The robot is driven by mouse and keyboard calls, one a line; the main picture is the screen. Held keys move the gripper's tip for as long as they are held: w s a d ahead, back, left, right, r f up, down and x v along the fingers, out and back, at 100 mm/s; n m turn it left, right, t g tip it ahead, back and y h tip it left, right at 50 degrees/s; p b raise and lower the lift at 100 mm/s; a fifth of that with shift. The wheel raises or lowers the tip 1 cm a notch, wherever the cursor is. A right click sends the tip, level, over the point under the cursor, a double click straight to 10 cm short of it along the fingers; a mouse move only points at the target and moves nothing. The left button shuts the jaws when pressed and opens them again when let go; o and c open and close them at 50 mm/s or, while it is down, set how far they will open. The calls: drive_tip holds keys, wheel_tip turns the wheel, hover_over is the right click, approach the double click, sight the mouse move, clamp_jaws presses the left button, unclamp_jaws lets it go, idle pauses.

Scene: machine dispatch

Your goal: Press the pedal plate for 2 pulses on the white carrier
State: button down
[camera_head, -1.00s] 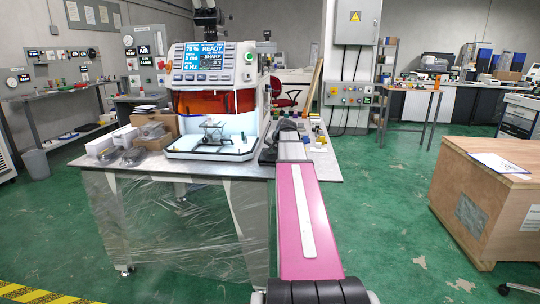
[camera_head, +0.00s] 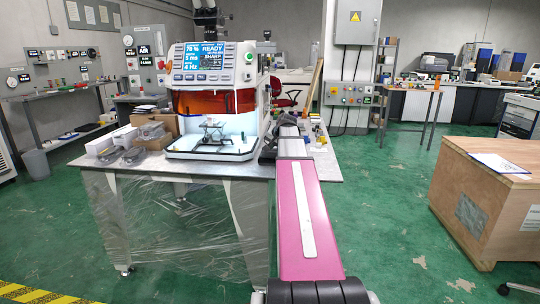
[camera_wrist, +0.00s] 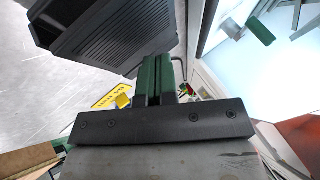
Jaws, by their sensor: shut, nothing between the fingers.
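The pedal plate (camera_wrist: 112,32) is a black ribbed plate at the top left of the wrist view. My gripper (camera_wrist: 158,62) has its green fingers shut together and empty, with their tips at the plate's near edge. I cannot tell whether they touch it. In the head view my gripper is small and dark at the far end of my pink arm, beside the machine (camera_head: 174,98). The machine is white with an orange hood, and its screen (camera_head: 209,54) reads READY. A small stand (camera_head: 209,134) is in its lit chamber; the white carrier cannot be made out clearly.
Boxes and clear-wrapped packs (camera_head: 135,154) crowd the table left of the machine. A yellow label (camera_wrist: 112,97) and small coloured items lie near the fingers. A wooden crate (camera_head: 490,200) stands at the right. Green floor is open between crate and table.

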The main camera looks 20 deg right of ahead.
sight(272, 153)
drive_tip(key=shift+w+d+r, duration=0.1)
drive_tip(key=shift+w+r, duration=0.05)
drive_tip(key=shift+r, duration=1.1)
drive_tip(key=shift+w+d+r, duration=0.1)
drive_tip(key=shift+r, duration=1.15)
idle(0.8)
wheel_tip(272, 153, up, 4)
drive_tip(key=shift+w+f, duration=0.1)
drive_tip(key=shift+w, duration=0.05)
drive_tip(key=shift+f, duration=0.1)
drive_tip(key=shift+s+a+f, duration=0.1)
drive_tip(key=shift+s+f, duration=0.05)
drive_tip(key=shift+f, duration=1.3)
drive_tip(key=shift+s+a+f, duration=0.1)
drive_tip(key=shift+f, duration=1.3)
drive_tip(key=shift+s+f, duration=0.15)
drive_tip(key=shift+f, duration=1.3)
drive_tip(key=shift+f, duration=0.15)
drive_tip(key=shift+f, duration=0.25)
